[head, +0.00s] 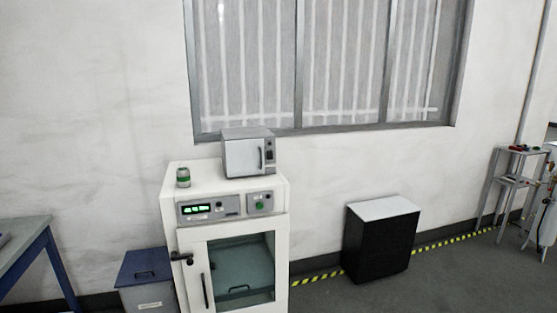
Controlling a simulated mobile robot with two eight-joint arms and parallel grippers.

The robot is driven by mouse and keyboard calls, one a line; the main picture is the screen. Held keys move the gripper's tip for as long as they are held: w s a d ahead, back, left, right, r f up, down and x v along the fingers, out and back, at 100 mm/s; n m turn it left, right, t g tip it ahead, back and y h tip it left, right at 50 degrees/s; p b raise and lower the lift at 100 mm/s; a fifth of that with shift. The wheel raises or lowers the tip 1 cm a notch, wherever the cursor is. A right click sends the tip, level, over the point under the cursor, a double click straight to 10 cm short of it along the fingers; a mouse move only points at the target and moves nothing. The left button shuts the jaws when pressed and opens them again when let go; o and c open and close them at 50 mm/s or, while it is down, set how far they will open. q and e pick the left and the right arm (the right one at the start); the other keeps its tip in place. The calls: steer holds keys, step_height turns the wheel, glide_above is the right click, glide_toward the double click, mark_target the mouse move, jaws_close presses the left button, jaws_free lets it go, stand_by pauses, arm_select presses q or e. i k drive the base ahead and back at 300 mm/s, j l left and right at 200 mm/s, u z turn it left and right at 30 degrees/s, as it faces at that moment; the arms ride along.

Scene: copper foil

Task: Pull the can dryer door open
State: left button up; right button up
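A white cabinet (168,217) with a control panel and green display stands against the wall, and I take it for the can dryer. Its glass-windowed door (194,248) looks shut. A dark vertical bar handle (205,291) is on the door's left side, with a black latch (182,258) above it. The cabinet's bottom is cut off by the frame. A small grey box-shaped appliance (240,158) with its own shut door sits on top, beside a small can with a green band (183,177). Neither of my grippers is in view.
A blue lidded bin (145,272) stands close to the cabinet's left, and a blue-legged table (30,238) is farther left. A black box with a pale top (380,245) stands to the right. Grey floor (450,285) is clear at the lower right.

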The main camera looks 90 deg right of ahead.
mark_target(246, 158)
steer(key=z, duration=2.95)
steer(key=i, duration=0.6)
steer(key=l+z, duration=0.05)
